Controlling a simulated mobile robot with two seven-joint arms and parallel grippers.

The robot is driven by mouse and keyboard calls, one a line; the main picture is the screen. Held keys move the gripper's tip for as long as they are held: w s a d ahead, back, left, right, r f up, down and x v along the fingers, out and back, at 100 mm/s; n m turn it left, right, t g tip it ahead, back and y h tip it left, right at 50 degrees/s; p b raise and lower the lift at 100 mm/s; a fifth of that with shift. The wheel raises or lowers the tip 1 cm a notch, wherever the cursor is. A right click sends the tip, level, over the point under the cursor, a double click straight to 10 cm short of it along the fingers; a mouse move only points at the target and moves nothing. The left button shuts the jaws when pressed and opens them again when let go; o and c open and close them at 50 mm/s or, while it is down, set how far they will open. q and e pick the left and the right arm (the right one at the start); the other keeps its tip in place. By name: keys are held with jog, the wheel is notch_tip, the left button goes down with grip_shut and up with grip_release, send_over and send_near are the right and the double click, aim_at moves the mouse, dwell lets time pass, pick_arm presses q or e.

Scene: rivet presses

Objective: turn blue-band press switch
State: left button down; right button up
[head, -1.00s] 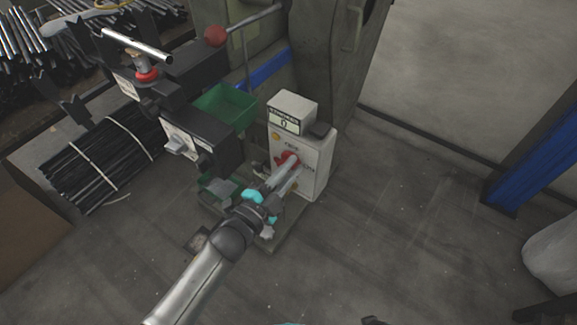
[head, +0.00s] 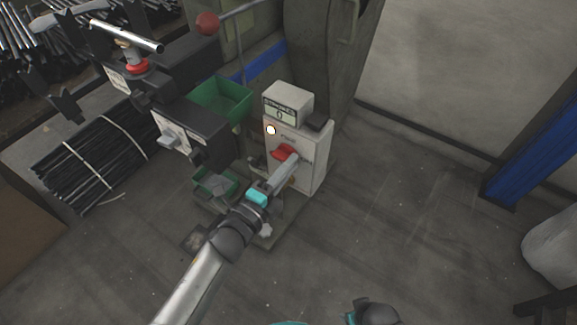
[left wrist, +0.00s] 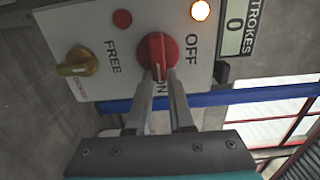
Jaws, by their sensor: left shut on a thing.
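The press with the blue band (head: 262,66) stands at the upper middle of the head view. Its white control box (head: 313,150) faces me, with a red rotary switch (head: 284,152) on the front. My left gripper (head: 292,157) is at that switch. In the left wrist view the fingers (left wrist: 161,78) are shut on the red knob (left wrist: 155,50), and its white mark points toward the partly hidden ON label. A lamp (left wrist: 200,10) beside OFF glows; it also shows lit in the head view (head: 271,130). The counter (left wrist: 236,24) reads 0.
A yellow-brown knob (left wrist: 77,63) marked FREE sits on the same panel. Left of the box are a green bin (head: 222,98) and a second machine's dark housing (head: 190,128). Rod bundles (head: 85,165) lie farther left.

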dwell(0.4)
pick_arm(q)
jog(key=c, duration=0.8)
grip_release()
jog(key=shift+s+a, duration=0.1)
jog(key=p+v, duration=0.3)
jog(key=v, duration=1.2)
pick_arm(e)
jog(key=s+d+f, duration=0.3)
jog(key=s, duration=0.1)
jog(key=shift+s+d+f, duration=0.15)
